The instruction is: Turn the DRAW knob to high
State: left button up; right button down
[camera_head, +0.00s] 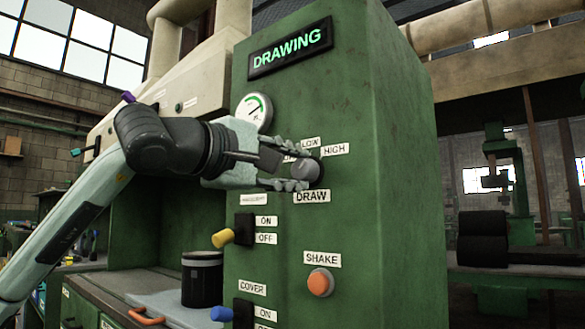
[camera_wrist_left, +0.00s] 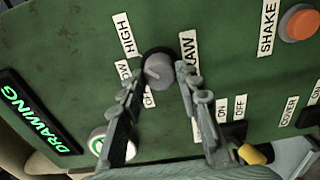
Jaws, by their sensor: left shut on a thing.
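The DRAW knob (camera_head: 311,171) is a round grey knob on the front of the green machine panel. The LOW label sits above it, the HIGH label (camera_head: 335,149) to its upper right and the DRAW label (camera_head: 312,196) below it. My left gripper (camera_head: 303,168) reaches in from the left, with its fingers on either side of the knob, shut on it. In the left wrist view the knob (camera_wrist_left: 159,70) sits between the fingertips (camera_wrist_left: 161,77). An OFF label is partly hidden by a finger. I cannot tell which setting the knob points to. My right gripper is not in view.
A pressure gauge (camera_head: 255,111) sits above and left of the knob. Below are a yellow-tipped ON/OFF lever (camera_head: 223,238), an orange SHAKE button (camera_head: 321,282) and a blue-tipped COVER lever (camera_head: 222,314). A black canister (camera_head: 202,281) stands on the ledge at left.

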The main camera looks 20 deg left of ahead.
pick_arm(q)
jog(key=o, duration=1.2)
jog(key=shift+c, duration=0.2)
jog(key=shift+s, duration=0.1)
jog(key=v, duration=1.1)
jog(key=shift+s+a, duration=0.15)
jog(key=shift+s, duration=0.25)
